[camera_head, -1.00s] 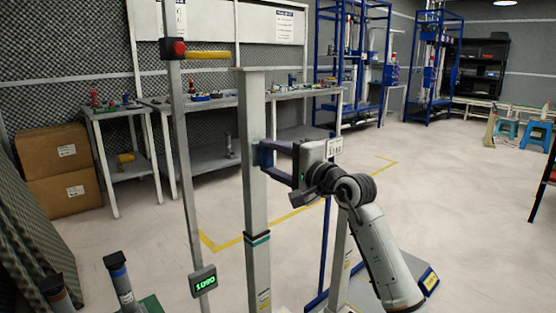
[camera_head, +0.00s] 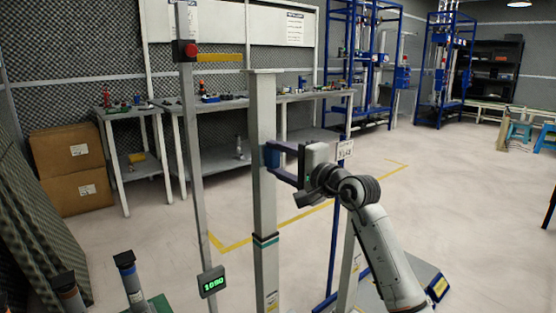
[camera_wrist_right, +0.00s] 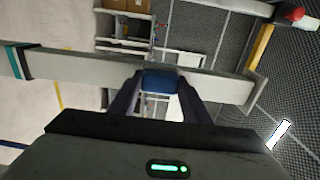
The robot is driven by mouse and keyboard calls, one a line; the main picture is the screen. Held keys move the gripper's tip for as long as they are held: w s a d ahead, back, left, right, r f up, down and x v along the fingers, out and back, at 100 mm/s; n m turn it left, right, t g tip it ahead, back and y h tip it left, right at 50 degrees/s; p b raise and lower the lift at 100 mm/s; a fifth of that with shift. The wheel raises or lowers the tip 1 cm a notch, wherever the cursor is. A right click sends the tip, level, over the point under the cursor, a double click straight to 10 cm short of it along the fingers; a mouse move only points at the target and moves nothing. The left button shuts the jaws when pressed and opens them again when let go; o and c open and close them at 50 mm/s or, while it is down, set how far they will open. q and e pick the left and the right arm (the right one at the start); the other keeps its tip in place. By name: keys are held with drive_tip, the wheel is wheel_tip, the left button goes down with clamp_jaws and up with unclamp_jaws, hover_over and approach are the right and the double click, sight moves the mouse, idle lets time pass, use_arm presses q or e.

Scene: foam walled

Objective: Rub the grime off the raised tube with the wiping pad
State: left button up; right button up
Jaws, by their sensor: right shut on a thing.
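The raised tube (camera_head: 262,200) is a grey square upright post in the middle of the head view, with a dark and teal band below its middle. It crosses the right wrist view (camera_wrist_right: 90,68) sideways. My right gripper (camera_head: 276,162) is at the tube's upper part, coming from the right. It is shut on the blue wiping pad (camera_wrist_right: 160,82), which lies against or very close to the tube face; the pad also shows in the head view (camera_head: 270,157). I cannot make out any grime on the visible faces. My left gripper is not in view.
A thin post with a red button (camera_head: 188,50), a yellow bar and a green display (camera_head: 212,282) stands left of the tube. Dark-capped cylinders (camera_head: 128,272) stand at lower left. Workbenches (camera_head: 135,110) and cardboard boxes (camera_head: 70,165) are behind.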

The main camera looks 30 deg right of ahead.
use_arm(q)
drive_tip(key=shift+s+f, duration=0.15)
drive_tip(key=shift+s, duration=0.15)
use_arm(e)
drive_tip(key=shift+w, duration=0.75)
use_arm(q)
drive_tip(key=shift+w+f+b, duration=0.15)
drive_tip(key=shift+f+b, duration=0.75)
use_arm(e)
drive_tip(key=d, duration=0.4)
drive_tip(key=shift+w, duration=0.2)
drive_tip(key=shift+a+p, duration=0.6)
drive_tip(key=shift+a, duration=1.55)
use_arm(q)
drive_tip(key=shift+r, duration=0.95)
use_arm(e)
drive_tip(key=shift+s, duration=0.1)
